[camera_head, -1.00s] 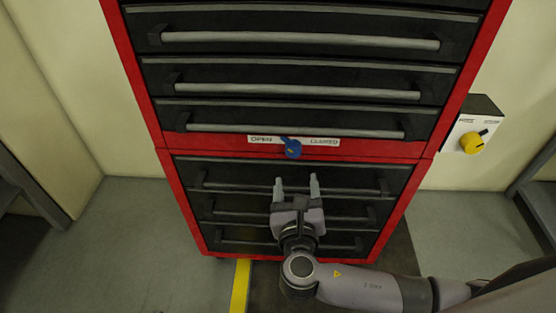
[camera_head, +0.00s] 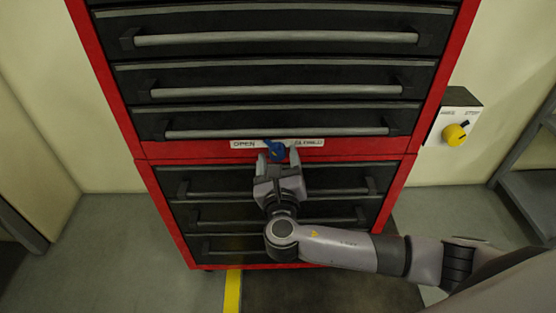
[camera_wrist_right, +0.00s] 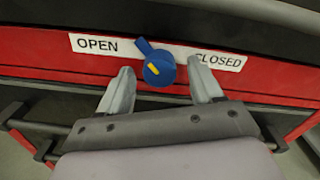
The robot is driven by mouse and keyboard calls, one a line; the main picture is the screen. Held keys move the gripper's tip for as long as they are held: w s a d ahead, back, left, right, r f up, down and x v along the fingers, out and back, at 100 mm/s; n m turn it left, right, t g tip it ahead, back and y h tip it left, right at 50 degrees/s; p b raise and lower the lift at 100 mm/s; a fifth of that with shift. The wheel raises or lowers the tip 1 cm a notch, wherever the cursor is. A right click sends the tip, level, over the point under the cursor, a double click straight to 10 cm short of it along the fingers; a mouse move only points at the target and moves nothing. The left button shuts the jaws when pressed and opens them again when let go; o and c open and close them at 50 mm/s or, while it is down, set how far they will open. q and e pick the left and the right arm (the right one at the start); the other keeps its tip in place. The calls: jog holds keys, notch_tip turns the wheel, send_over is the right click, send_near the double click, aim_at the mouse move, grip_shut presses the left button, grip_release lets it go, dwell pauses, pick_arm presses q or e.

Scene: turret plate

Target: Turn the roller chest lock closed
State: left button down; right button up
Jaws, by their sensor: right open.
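The roller chest (camera_head: 152,150) is red with black drawers and fills the middle of the head view. Its lock is a blue knob (camera_head: 275,152) with a yellow mark, on the red band between the drawer stacks. In the right wrist view the blue knob (camera_wrist_right: 159,68) has its lever tilted up and left, toward the OPEN label (camera_wrist_right: 97,44). The CLOSED label (camera_wrist_right: 219,59) is on the right. My right gripper (camera_head: 279,163) is open, with one finger on each side of the knob and gaps showing in the wrist view (camera_wrist_right: 165,88). My left gripper is not in view.
Grey drawer handles (camera_head: 277,132) run just above the lock and more handles lie below it. A wall box with a yellow knob (camera_head: 454,134) is to the right. A grey shelf (camera_head: 528,190) stands at the right edge. A yellow floor line (camera_head: 233,290) lies below.

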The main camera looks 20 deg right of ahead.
jog(key=c, duration=1.1)
